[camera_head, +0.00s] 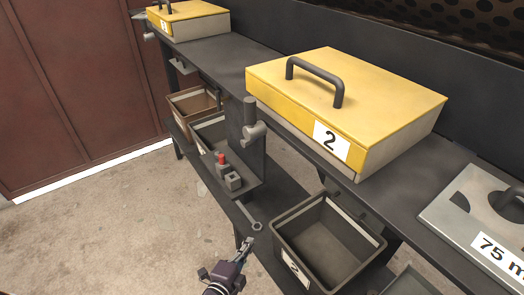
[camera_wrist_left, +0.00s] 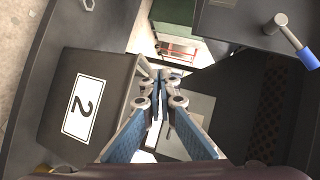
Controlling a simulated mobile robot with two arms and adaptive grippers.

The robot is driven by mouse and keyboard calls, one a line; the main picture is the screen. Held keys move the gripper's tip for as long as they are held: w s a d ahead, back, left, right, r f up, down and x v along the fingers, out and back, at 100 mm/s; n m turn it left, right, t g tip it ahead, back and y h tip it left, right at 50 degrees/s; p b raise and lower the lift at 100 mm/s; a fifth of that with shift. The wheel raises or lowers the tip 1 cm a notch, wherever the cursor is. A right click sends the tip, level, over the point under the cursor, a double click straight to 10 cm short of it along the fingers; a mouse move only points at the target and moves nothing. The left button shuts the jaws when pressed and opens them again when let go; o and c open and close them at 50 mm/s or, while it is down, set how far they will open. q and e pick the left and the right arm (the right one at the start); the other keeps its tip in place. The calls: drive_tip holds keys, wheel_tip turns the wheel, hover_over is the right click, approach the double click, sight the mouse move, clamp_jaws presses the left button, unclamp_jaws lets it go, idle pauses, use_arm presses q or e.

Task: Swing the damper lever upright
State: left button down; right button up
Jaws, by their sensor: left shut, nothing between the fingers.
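In the left wrist view, a lever with a blue grip (camera_wrist_left: 306,56) slants down to the right from a grey pivot at the upper right. It may be the damper lever, but I cannot be sure. In the head view, a grey rod with a round hub (camera_head: 254,131) stands at the bench's front edge; I cannot tell if it is the same part. My left gripper (camera_head: 247,243) is low in front of the bench, beside the lower bin. Its fingers (camera_wrist_left: 160,82) are shut and empty, apart from the lever. My right gripper is not in view.
An open grey bin labelled 2 (camera_head: 376,247) is just right of my left gripper. Yellow-lidded box 2 (camera_head: 395,95) sits on the bench (camera_head: 225,50). A small shelf holds a red-topped button (camera_head: 221,158), and a ring-ended bar (camera_head: 256,226) juts below. Floor at left is clear.

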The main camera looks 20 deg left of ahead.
use_arm(q)
drive_tip(key=w+r+m+t+h, duration=0.1)
drive_tip(key=w+r+m+t, duration=0.2)
drive_tip(key=r, duration=0.9)
drive_tip(key=w+r+m+t, duration=0.1)
drive_tip(key=r+m+t, duration=0.3)
drive_tip(key=r, duration=0.7)
drive_tip(key=w+a+r+m+g+p, duration=0.1)
drive_tip(key=w+r+p, duration=0.2)
drive_tip(key=w, duration=0.9)
drive_tip(key=shift+a+r+p, duration=0.3)
drive_tip(key=shift+r, duration=0.65)
drive_tip(key=shift+r, duration=0.1)
